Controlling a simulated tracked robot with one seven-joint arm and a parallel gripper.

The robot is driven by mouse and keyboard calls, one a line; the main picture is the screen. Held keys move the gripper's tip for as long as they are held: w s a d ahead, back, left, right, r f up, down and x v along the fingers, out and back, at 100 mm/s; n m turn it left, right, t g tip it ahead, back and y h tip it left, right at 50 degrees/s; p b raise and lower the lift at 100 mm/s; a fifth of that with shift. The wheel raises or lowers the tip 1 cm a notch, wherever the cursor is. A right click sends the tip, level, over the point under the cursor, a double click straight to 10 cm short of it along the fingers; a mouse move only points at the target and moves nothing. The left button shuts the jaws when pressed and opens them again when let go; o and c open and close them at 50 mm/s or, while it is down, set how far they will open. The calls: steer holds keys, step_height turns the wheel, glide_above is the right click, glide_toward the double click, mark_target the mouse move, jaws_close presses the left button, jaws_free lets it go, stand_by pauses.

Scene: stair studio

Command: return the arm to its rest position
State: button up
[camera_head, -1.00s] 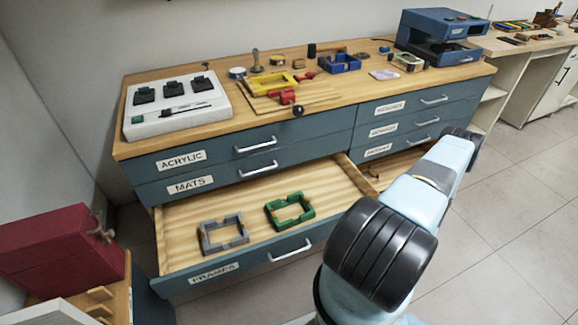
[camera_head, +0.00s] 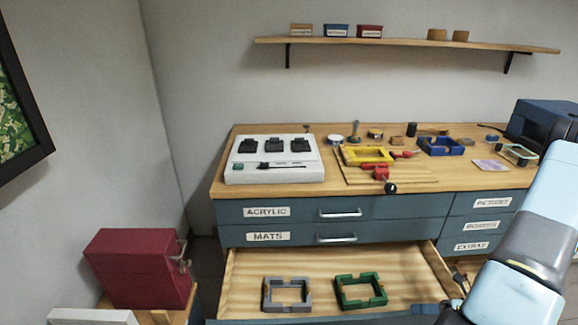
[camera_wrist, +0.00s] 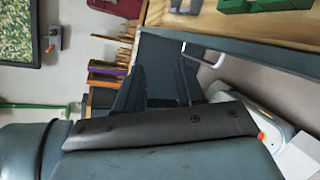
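My arm (camera_head: 520,250) reaches up along the right side of the head view, in front of the cabinet. My gripper (camera_wrist: 158,75) shows in the wrist view as two dark fingers standing apart, with nothing seen between them. In the head view I cannot make out the gripper clearly. In the wrist view the fingers point toward a blue-grey panel, with a pale handle (camera_wrist: 205,55) to their right.
The open drawer (camera_head: 320,262) holds a grey frame (camera_head: 287,308) and a green frame (camera_head: 360,305). The cabinet top (camera_head: 400,180) carries a white tray (camera_head: 275,174), a yellow frame (camera_head: 368,147) and a blue frame (camera_head: 440,139). A red box (camera_head: 140,270) stands at left.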

steer(key=w+a+r+n+g+h, duration=0.2)
steer(key=r+n, duration=0.4)
steer(key=r, duration=0.3)
steer(key=w+a+r+n+g+h, duration=0.1)
steer(key=a+r+n+g+h, duration=0.15)
steer(key=r+n, duration=0.5)
steer(key=w+a+r+n+g+h, duration=0.1)
steer(key=w+a+r+n+h, duration=0.3)
steer(key=r, duration=0.7)
steer(key=s+a+r+n+t+h, duration=0.2)
steer(key=s+r+n, duration=0.4)
steer(key=r, duration=0.4)
steer(key=s+a+r+n+t+h, duration=0.3)
steer(key=s+r+n+t, duration=0.2)
steer(key=r+n, duration=0.4)
step_height(320, 180, up, 2)
steer(key=shift+s+a+r, duration=0.1)
steer(key=shift+s+a, duration=0.25)
steer(key=shift+s, duration=0.25)
